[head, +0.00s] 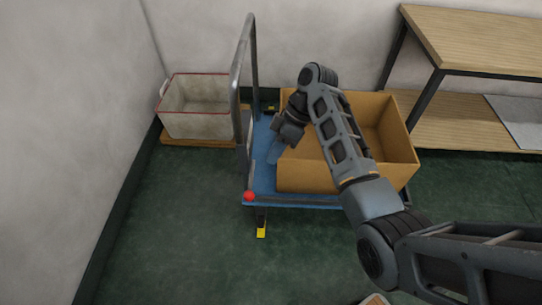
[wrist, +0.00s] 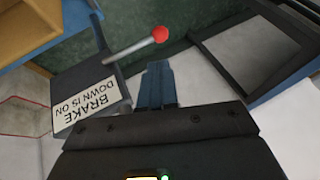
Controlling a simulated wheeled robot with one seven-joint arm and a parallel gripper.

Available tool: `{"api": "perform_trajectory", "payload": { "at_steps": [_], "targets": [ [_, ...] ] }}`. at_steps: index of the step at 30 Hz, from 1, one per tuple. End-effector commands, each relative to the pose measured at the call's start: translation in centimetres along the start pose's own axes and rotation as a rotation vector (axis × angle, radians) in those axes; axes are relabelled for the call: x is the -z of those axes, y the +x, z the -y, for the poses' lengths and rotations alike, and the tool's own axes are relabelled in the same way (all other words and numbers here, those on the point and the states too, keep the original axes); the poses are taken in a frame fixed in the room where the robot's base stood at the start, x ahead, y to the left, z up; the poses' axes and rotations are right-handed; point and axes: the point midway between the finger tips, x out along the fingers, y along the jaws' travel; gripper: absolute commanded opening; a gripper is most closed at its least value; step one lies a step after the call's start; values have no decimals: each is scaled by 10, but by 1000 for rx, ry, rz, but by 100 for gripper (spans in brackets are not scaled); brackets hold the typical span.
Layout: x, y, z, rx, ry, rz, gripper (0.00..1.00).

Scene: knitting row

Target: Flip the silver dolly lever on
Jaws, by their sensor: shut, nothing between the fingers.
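The blue dolly (head: 262,180) stands on the green floor with an upright grey handle at its left end. Its lever shows in the wrist view as a thin silver rod (wrist: 130,48) ending in a red knob (wrist: 160,34). The rod comes out of a dark housing with a label (wrist: 88,103) reading "BRAKE DOWN IS ON". In the head view the red knob (head: 249,197) is at the dolly's near left corner. My gripper (head: 273,156) is shut and empty above the dolly deck. In the wrist view its fingertips (wrist: 157,68) appear close to the knob, with a visible gap.
A large open cardboard box (head: 305,176) sits on the dolly, right beside my gripper. A white bin with a red rim (head: 197,125) stands behind left. A wooden shelf unit (head: 470,45) is at the right. A yellow-tipped piece (head: 261,232) shows below the dolly's front edge. The front left floor is clear.

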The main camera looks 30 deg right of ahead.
Motion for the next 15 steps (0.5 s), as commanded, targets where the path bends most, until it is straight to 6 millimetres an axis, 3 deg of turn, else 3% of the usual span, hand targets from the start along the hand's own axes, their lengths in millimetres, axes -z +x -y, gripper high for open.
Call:
{"api": "perform_trajectory", "payload": {
  "at_steps": [9,15],
  "targets": [
    [0,64,1,4,-1,3,0],
    [0,96,1,2,0,2,0]
  ]
}}
